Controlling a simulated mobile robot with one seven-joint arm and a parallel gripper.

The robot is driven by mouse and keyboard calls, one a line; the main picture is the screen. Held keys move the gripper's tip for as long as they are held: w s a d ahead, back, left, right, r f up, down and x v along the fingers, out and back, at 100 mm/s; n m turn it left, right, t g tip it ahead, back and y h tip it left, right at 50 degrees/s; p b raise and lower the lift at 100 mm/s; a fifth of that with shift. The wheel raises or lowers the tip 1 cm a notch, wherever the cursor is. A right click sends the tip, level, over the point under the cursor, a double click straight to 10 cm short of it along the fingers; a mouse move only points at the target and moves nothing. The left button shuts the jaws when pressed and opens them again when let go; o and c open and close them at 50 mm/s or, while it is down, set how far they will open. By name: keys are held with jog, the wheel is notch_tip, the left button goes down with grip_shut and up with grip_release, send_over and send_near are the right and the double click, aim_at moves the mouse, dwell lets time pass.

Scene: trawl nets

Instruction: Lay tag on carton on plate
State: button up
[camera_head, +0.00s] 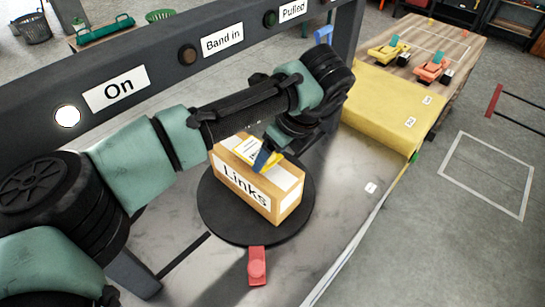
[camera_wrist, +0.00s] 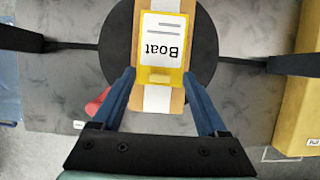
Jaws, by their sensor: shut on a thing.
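The carton (camera_head: 236,184), a brown box marked "Links", stands on the round black plate (camera_head: 228,229). Its top also shows in the wrist view (camera_wrist: 158,121). The yellow tag (camera_wrist: 163,28) has a white label reading "Boat", upside down in the wrist view. In the head view the tag (camera_head: 246,147) lies along the carton's top. My gripper (camera_wrist: 159,74) is shut on the tag's near end, one blue finger at each side. In the head view my gripper (camera_head: 264,158) is just over the carton top. I cannot tell whether the tag touches the carton.
A red piece (camera_head: 257,266) sits at the plate's front edge. A yellow block (camera_head: 380,108) stands to the right.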

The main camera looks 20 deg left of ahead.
jog(key=shift+f, duration=0.95)
jog(key=o, duration=1.4)
jog(key=shift+f, duration=0.15)
jog(key=shift+c, duration=0.2)
jog(key=v, duration=1.2)
